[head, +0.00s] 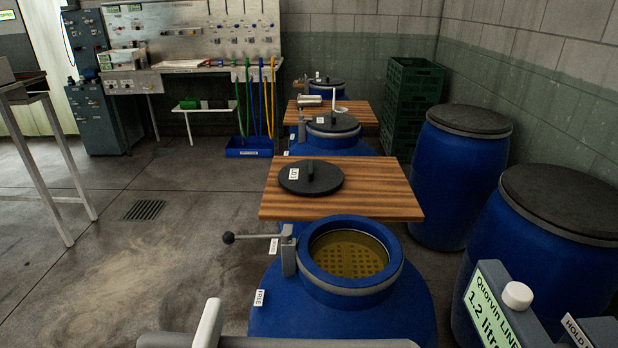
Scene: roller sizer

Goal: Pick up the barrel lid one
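A black round lid (296,187) with a raised bar handle and a small white label lies flat on a wooden board (385,193) behind the nearest blue barrel. The label's text is too small to read surely. The nearest barrel (345,315) is open at the top, and a yellowish perforated surface shows inside its mouth. A lever with a dark ball knob (229,238) sticks out to the left of its rim. Neither of my grippers can be made out in the head view.
Two more barrels with dark lids (333,124) (327,83) stand behind, with another wooden board (366,112). Large closed blue barrels (458,185) (548,265) and green crates (410,100) stand right. A labelled grey object (500,310) fills the lower right corner.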

